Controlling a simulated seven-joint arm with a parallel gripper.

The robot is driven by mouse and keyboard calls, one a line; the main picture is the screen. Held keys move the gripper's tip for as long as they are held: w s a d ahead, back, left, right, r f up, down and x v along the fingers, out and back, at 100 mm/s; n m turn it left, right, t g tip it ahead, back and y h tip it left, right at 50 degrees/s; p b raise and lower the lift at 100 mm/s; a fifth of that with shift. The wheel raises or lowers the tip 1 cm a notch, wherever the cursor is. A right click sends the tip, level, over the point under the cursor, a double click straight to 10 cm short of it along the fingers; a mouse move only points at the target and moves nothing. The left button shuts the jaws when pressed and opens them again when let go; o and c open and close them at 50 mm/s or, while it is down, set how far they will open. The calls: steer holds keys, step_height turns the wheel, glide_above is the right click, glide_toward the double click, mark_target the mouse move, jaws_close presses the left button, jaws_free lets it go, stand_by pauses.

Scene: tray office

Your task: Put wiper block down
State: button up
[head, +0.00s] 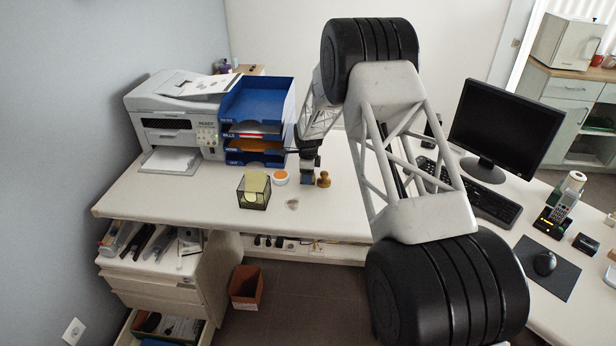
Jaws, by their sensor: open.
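My gripper (308,170) points down at the desk, just left of a brown wooden stamp (323,180). It is open. A small blue block, which looks like the wiper block (307,179), is at the fingertips, low at the desk top. It is small and partly covered by the gripper, so I cannot tell whether a finger touches it. The white desk (170,205) is under it.
A round orange-topped pot (280,177) and a dark note holder (254,195) stand to the left. A small pale grey patch (292,203) lies in front. Blue letter trays (256,100) and a printer (178,125) stand behind left. A monitor (497,125) stands right.

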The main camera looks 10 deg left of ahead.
step_height(320, 180, up, 12)
steer(key=shift+f, duration=0.25)
stand_by(0.3)
stand_by(0.3)
stand_by(0.5)
steer(key=s+d+r+n+t, duration=0.1)
steer(key=s+d+r+n, duration=0.3)
steer(key=s+d+r, duration=0.8)
steer(key=s+d+r+n, duration=0.5)
steer(key=s+d+r, duration=0.2)
steer(key=s+r, duration=0.8)
steer(key=s+d+n, duration=0.3)
steer(key=s, duration=0.9)
steer(key=s+d+n+t, duration=0.1)
steer(key=s+d+n, duration=0.2)
steer(key=s, duration=0.9)
steer(key=s+d+n, duration=0.2)
steer(key=s+d, duration=0.2)
steer(key=s, duration=0.9)
steer(key=shift+d+f+n+t, duration=0.25)
steer(key=shift+f+n+t, duration=0.05)
steer(key=shift+f+n, duration=0.1)
